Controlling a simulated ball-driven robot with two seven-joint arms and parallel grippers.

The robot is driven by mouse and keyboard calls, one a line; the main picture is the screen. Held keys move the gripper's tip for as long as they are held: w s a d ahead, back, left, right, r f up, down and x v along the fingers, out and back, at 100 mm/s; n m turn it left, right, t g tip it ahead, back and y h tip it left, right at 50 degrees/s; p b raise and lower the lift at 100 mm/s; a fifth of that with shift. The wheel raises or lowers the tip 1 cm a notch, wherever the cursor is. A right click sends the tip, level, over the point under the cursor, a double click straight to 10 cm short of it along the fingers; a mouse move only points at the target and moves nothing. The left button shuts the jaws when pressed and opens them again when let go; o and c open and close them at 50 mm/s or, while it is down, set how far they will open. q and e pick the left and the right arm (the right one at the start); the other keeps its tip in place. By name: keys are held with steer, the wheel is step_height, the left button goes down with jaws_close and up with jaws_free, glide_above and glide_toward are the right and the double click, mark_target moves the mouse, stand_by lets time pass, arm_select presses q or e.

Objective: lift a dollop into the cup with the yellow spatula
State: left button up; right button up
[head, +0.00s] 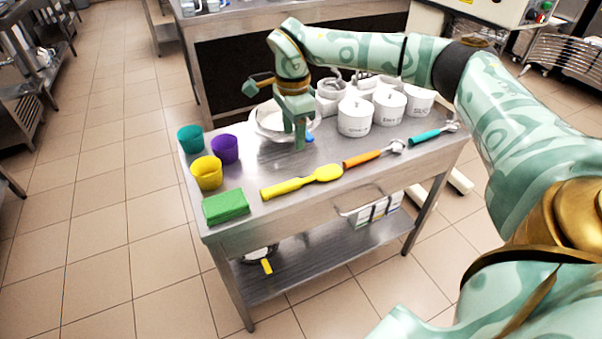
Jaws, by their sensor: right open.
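The yellow spatula (302,182) lies flat along the front of the steel table, its broad end to the right. Three cups stand at the left end: a yellow cup (207,174), a purple cup (225,150) and a teal cup (190,139). A white bowl (263,127) stands behind the spatula; its contents are hidden. My right gripper (297,143) points down in front of the bowl, open and apart from the spatula. Its fingers cover part of the bowl. My left gripper is not in view.
A green block (226,207) lies at the front left corner. An orange-handled tool (364,158) and a teal-handled tool (430,135) lie to the right. White lidded pots (355,119) stand behind them.

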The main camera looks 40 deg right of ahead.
steer(key=b, duration=0.3)
glide_above(295, 181)
steer(key=f, duration=0.9)
steer(key=shift+w+d+f, duration=0.1)
steer(key=shift+w+f, duration=0.1)
steer(key=shift+f, duration=0.15)
steer(key=f, duration=0.1)
steer(key=f+b, duration=0.1)
steer(key=f, duration=0.1)
steer(key=f+b, duration=0.1)
steer(key=shift+s+f, duration=0.25)
steer(key=shift+f, duration=0.05)
steer(key=shift+f+b, duration=0.35)
steer(key=shift+f, duration=0.05)
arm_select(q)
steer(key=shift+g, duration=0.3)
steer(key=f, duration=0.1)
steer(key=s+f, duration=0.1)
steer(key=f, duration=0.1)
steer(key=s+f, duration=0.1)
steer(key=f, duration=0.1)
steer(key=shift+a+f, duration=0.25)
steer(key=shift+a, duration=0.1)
arm_select(e)
steer(key=shift+r, duration=0.15)
jaws_close()
